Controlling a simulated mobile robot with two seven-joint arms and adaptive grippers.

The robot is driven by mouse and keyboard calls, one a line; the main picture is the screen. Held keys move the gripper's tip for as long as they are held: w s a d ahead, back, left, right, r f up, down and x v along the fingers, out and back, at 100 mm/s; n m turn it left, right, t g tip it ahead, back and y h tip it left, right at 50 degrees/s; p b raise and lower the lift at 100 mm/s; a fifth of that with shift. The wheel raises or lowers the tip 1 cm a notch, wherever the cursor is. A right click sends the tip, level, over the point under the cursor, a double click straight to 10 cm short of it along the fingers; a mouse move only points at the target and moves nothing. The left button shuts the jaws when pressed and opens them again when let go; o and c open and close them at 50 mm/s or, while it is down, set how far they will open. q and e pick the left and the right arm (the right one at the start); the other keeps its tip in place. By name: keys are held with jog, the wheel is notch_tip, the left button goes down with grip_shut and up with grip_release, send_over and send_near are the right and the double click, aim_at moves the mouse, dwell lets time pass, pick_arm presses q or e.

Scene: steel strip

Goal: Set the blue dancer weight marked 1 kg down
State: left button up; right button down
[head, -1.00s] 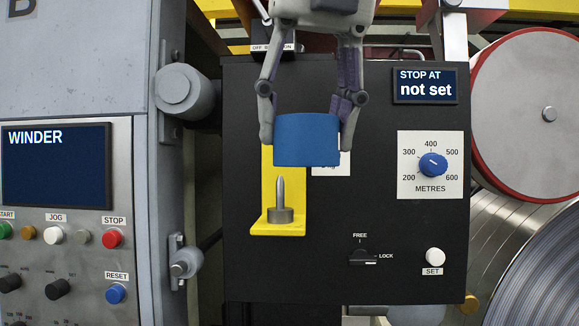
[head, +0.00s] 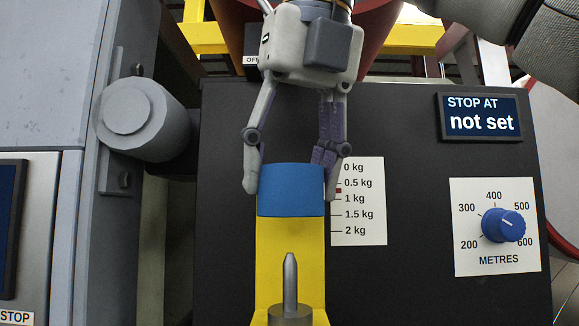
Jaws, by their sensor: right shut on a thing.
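The blue dancer weight (head: 291,190) is a short blue cylinder in the middle of the head view. No marking can be read on the side facing me. My right gripper (head: 291,180) comes down from above and is shut on it, one finger on each side. The weight is upright and appears above a grey pointed peg (head: 290,285) on a yellow bracket (head: 270,255), apart from the peg in the picture. My left gripper is not in view.
A scale card (head: 358,200) reading 0 to 2 kg is just right of the weight, with a red mark between 0.5 and 1 kg. A dial (head: 503,226) and a STOP AT display (head: 480,117) reading "not set" are farther right. A grey roller (head: 137,118) juts out at left.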

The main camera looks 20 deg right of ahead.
aim_at(303, 180)
jog(key=shift+r, duration=0.1)
jog(key=shift+f, duration=4)
jog(key=shift+w+f, duration=0.1)
jog(key=shift+f, duration=0.2)
jog(key=c, duration=0.6)
grip_release()
jog(key=shift+c, duration=0.2)
jog(key=shift+f, duration=0.1)
jog(key=v, duration=0.7)
jog(key=shift+r, duration=0.3)
